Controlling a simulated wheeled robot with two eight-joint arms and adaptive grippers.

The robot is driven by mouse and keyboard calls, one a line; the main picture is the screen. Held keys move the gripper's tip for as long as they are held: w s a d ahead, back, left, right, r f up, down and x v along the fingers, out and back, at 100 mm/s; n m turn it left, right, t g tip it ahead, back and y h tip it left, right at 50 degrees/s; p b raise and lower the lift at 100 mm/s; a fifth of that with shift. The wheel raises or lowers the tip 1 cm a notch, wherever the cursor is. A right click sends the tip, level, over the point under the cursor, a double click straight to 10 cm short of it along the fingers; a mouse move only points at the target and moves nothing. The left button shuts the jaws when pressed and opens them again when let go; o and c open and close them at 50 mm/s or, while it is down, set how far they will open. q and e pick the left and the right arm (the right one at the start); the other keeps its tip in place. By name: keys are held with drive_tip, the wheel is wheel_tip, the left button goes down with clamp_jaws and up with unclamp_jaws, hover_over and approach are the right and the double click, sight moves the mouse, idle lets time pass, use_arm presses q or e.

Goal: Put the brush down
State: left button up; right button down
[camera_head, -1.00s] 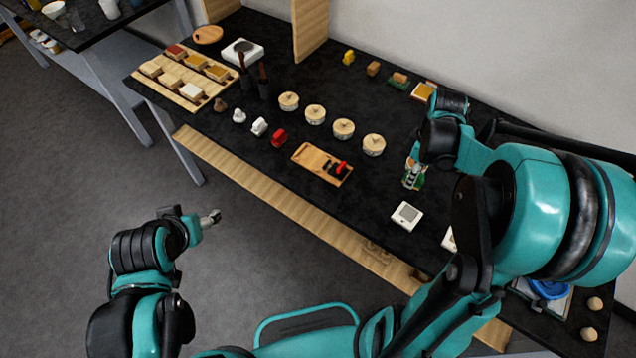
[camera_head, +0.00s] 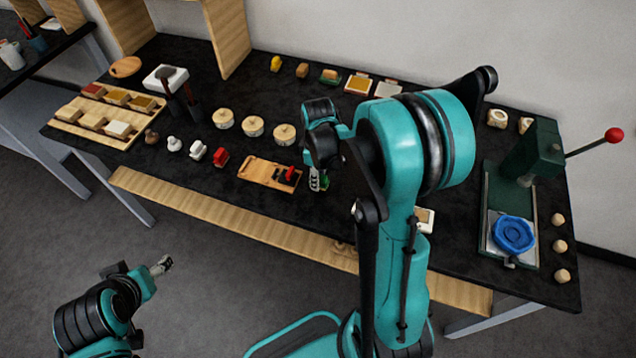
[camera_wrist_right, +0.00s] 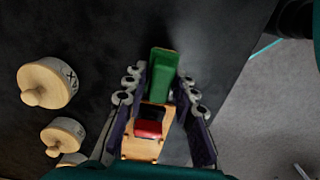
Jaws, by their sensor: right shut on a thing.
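My right gripper (camera_head: 318,182) is over the black table, just right of the wooden tray (camera_head: 258,172) that has black strips and a red piece at its right end. In the right wrist view, my right gripper (camera_wrist_right: 160,105) is shut on a green block-like thing (camera_wrist_right: 162,68), which I take to be the brush. Only a little green of the brush (camera_head: 325,185) shows in the head view. I cannot tell whether it touches the table. The tray's red piece (camera_wrist_right: 149,127) shows between the fingers, below the brush. My left gripper (camera_head: 161,265) is off the table's front, empty.
Round wooden-lidded tins (camera_head: 253,127) stand behind the tray. A red piece (camera_head: 221,157) and white pieces stand to its left. A green press (camera_head: 530,160) with a blue dish (camera_head: 514,234) stands at the right. A pale square item (camera_head: 424,217) is partly behind my right arm.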

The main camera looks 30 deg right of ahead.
wheel_tip(320, 180, down, 2)
drive_tip(key=shift+w+f, duration=0.1)
drive_tip(key=shift+f+b, duration=0.15)
drive_tip(key=shift+b, duration=0.25)
drive_tip(key=c, duration=1.2)
unclamp_jaws()
